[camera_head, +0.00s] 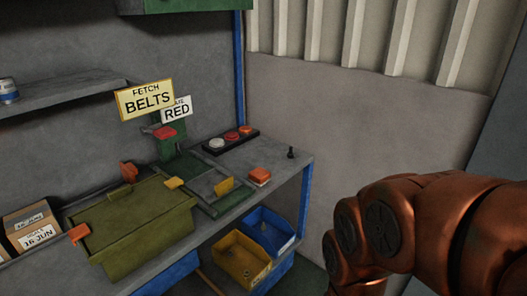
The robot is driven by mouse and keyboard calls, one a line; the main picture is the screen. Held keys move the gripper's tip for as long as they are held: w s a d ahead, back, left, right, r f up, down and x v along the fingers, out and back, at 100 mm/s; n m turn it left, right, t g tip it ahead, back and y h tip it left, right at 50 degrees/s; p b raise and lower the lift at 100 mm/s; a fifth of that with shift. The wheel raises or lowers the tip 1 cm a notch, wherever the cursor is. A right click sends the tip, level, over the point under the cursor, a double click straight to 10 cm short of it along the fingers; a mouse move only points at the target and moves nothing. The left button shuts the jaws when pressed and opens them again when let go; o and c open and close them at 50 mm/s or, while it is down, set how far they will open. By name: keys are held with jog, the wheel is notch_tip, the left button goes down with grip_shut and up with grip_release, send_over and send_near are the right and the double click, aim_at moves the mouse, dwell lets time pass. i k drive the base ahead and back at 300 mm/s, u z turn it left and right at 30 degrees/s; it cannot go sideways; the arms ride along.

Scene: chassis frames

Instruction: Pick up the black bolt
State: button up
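A small black upright piece, which looks like the black bolt (291,153), stands on the grey workbench (290,172) near its far right corner. It is small in the picture, so its detail is hard to make out. Nothing touches it. My copper-coloured arm fills the lower right of the head view, to the right of the bench and apart from the bolt. My gripper itself does not show, so I cannot see what it holds.
An orange-red block (260,175) sits left of the bolt. A black tray (231,143) with round red and white pieces lies behind. An olive box (140,222) stands further left. Yellow (241,262) and blue (268,230) bins sit below the bench top. Signs read BELTS and RED.

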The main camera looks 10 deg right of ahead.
aim_at(291, 155)
jog(key=u, duration=0.35)
jog(key=i, duration=1.05)
jog(key=z, duration=0.15)
